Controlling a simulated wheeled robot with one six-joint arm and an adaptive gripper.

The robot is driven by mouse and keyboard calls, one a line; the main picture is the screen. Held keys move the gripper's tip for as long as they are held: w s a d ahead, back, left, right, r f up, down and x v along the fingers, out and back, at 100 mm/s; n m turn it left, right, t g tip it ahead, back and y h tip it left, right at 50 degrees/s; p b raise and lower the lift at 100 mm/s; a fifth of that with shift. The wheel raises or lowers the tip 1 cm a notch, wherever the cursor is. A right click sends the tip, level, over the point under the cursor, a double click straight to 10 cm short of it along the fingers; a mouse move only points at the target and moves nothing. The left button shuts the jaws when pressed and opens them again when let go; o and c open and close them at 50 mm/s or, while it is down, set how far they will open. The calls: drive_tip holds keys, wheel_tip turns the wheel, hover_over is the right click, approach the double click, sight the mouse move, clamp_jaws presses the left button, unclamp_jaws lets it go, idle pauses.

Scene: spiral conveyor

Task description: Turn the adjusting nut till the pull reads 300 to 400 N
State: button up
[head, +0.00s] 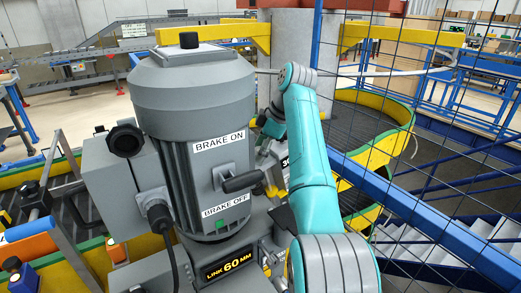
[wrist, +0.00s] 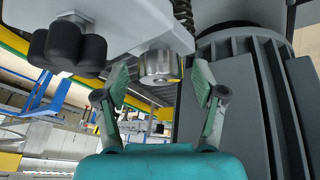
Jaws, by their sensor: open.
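In the wrist view a shiny round metal piece (wrist: 160,66), which looks like the adjusting nut, hangs under a light grey plate (wrist: 130,25). My gripper (wrist: 161,82) is open, with one finger on each side of this piece and a gap to each. Nothing is held. A dark coil spring (wrist: 184,14) shows beside the plate. In the head view my gripper is mostly hidden behind the motor and my own arm. A white plate with partly covered digits starting "30" (head: 286,162) shows beside the motor; I cannot read a full pull value.
The grey motor (head: 195,100) has BRAKE ON and BRAKE OFF labels and a black lever (head: 242,181). A display (head: 229,265) reads LINK 60 MM. A black lobed knob (wrist: 66,46) is left of the fingers. A wire mesh fence (head: 440,120) with a blue rail stands at right.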

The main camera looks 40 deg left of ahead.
drive_tip(key=c, duration=1.1)
drive_tip(key=shift+c, duration=0.2)
drive_tip(key=shift+f, duration=0.1)
drive_tip(key=shift+s+m+t+y, duration=0.1)
drive_tip(key=shift+m+t+y, duration=0.2)
drive_tip(key=shift+m+t, duration=0.6)
drive_tip(key=shift+m+t+y, duration=0.3)
drive_tip(key=shift+m+t, duration=0.1)
drive_tip(key=shift+m, duration=0.9)
drive_tip(key=o, duration=1.1)
drive_tip(key=shift+o, duration=0.2)
